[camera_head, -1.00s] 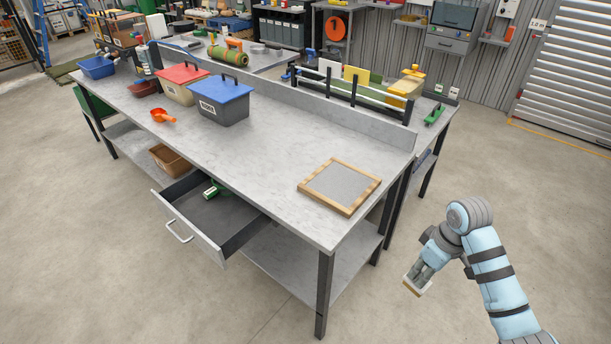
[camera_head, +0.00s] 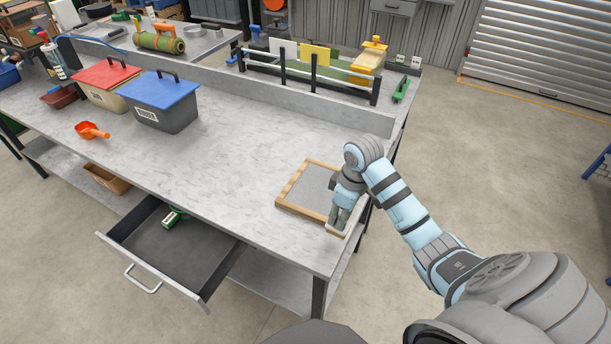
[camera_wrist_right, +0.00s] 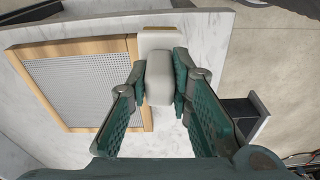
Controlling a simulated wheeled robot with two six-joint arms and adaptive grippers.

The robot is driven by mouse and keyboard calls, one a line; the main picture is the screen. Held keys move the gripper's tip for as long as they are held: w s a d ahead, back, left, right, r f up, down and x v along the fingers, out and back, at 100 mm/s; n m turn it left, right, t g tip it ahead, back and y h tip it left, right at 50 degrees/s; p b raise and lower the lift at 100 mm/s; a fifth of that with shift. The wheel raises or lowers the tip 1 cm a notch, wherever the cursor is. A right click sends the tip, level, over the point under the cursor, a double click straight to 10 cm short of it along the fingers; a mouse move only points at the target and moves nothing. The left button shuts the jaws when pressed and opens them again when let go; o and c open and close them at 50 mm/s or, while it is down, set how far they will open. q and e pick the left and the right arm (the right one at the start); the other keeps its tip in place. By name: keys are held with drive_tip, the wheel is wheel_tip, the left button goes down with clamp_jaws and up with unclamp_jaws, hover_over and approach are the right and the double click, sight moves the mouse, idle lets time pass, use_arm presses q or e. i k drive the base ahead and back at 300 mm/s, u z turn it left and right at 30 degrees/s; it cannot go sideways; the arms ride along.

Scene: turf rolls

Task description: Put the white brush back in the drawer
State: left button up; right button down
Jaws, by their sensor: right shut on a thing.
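The white brush (camera_head: 336,231) has a white body with a thin tan edge. My right gripper (camera_head: 343,217) is shut on it, at the near right corner of the bench, beside the wood-framed panel. In the right wrist view the white brush (camera_wrist_right: 159,80) sits between the two fingers of the right gripper (camera_wrist_right: 160,78). I cannot tell whether it touches the bench. The drawer (camera_head: 178,252) is pulled open under the front edge, to the left of the gripper. My left gripper is not in view.
The wood-framed panel (camera_head: 313,187) lies flat on the bench. A green and white item (camera_head: 174,217) lies in the drawer's back part. Lidded bins with blue (camera_head: 160,90) and red (camera_head: 106,72) lids and an orange scoop (camera_head: 91,130) stand farther left. The bench middle is clear.

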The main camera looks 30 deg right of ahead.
sight(197, 269)
drive_tip(key=z, duration=0.45)
drive_tip(key=i, duration=0.75)
drive_tip(key=k, duration=0.85)
drive_tip(key=u, duration=0.8)
drive_tip(key=k, duration=0.35)
drive_tip(key=u, duration=1.4)
drive_tip(key=i, duration=0.65)
drive_tip(key=z, duration=0.6)
drive_tip(key=i, duration=0.55)
drive_tip(key=z, duration=0.65)
